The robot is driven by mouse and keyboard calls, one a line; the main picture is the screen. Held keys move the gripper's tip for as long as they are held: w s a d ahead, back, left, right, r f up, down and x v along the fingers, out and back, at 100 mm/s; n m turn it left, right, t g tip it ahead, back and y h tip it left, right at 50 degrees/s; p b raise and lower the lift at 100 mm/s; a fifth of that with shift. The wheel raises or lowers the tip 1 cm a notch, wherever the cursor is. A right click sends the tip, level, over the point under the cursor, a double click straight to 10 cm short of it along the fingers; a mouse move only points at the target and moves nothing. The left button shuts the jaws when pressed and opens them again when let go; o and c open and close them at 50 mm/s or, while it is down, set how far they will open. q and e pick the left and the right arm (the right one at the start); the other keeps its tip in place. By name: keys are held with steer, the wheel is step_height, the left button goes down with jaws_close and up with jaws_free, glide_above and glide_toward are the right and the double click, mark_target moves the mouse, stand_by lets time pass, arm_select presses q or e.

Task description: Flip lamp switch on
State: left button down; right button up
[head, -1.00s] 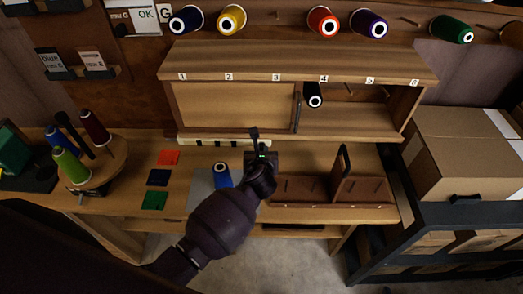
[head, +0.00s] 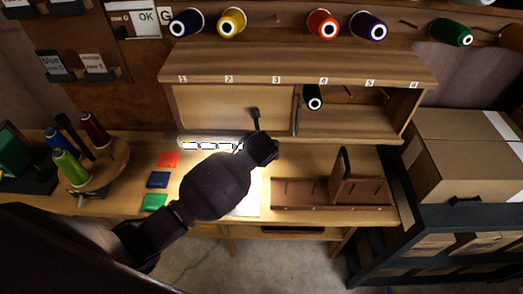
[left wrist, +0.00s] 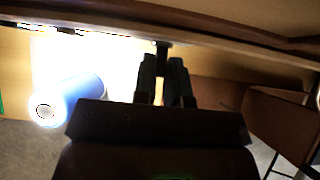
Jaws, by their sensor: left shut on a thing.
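The lamp (head: 212,146) is a strip along the lower edge of the wall cabinet, and it glows bright white. A dark switch lever (head: 256,118) stands just right of the lamp, in front of the cabinet. In the left wrist view, a dark stem, seemingly the same switch lever (left wrist: 162,53), shows at the far end of my fingers. My left gripper (left wrist: 163,78) is shut on it, below the cabinet edge. In the head view my own arm hides most of the fingers. My right gripper is not in view.
A wooden rack (head: 330,193) is to the right on the bench. A spool turntable (head: 100,170) is at left. Cardboard boxes (head: 465,160) stand at far right.

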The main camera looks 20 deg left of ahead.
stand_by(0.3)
arm_select(q)
steer(key=c, duration=1.2)
jaws_free()
steer(key=shift+o, duration=0.2)
steer(key=v, duration=1)
steer(key=shift+s+r, duration=0.25)
steer(key=shift+r, duration=0.05)
